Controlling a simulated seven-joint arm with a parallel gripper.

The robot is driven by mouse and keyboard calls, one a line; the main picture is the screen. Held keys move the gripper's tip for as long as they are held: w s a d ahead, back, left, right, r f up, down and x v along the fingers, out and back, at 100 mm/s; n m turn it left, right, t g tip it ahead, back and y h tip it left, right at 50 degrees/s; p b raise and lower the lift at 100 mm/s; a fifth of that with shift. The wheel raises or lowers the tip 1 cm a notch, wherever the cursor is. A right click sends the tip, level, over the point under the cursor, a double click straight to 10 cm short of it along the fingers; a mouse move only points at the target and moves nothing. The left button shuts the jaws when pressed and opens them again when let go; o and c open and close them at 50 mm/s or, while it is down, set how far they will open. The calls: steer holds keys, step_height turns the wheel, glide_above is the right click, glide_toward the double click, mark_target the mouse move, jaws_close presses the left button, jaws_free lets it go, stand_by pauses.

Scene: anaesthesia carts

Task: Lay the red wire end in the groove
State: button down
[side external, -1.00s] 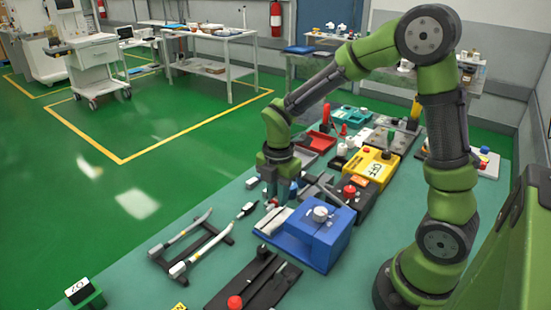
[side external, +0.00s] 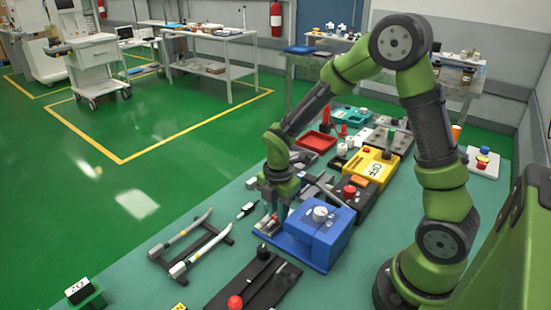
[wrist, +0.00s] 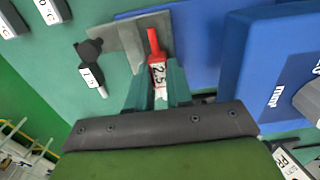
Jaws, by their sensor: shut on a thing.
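My gripper (wrist: 155,88) is shut on the red wire end (wrist: 155,45), which has a white tag reading 2.5. The red tip points away from the palm, between the teal fingers. In the wrist view it shows over a grey block (wrist: 104,37) at the edge of a blue base. In the side view my gripper (side external: 273,206) is low beside the blue box (side external: 326,240) with a white knob. The fingers and arm hide much of the grey block. I cannot make out the groove, or whether the wire end touches the block.
A black connector with a white tag (wrist: 86,72) lies left of the block. A dark rack with white-ended cables (side external: 207,238) stands to the left in the side view. A yellow box (side external: 371,165) and a red tray (side external: 314,142) are behind.

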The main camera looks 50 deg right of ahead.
stand_by(0.3)
steer(key=c, duration=0.9)
jaws_free()
steer(key=shift+c, duration=0.2)
step_height(320, 180, up, 16)
steer(key=s+a+r+m+t+y, duration=0.1)
steer(key=s+a+r+m+t, duration=0.1)
steer(key=s+m, duration=0.4)
steer(key=s+a+r+m+t+y, duration=0.1)
steer(key=s+r+m+t, duration=0.2)
steer(key=m, duration=1.3)
steer(key=s+t, duration=0.2)
steer(key=s, duration=0.1)
steer(key=shift+a+r, duration=0.2)
steer(key=shift+a, duration=0.15)
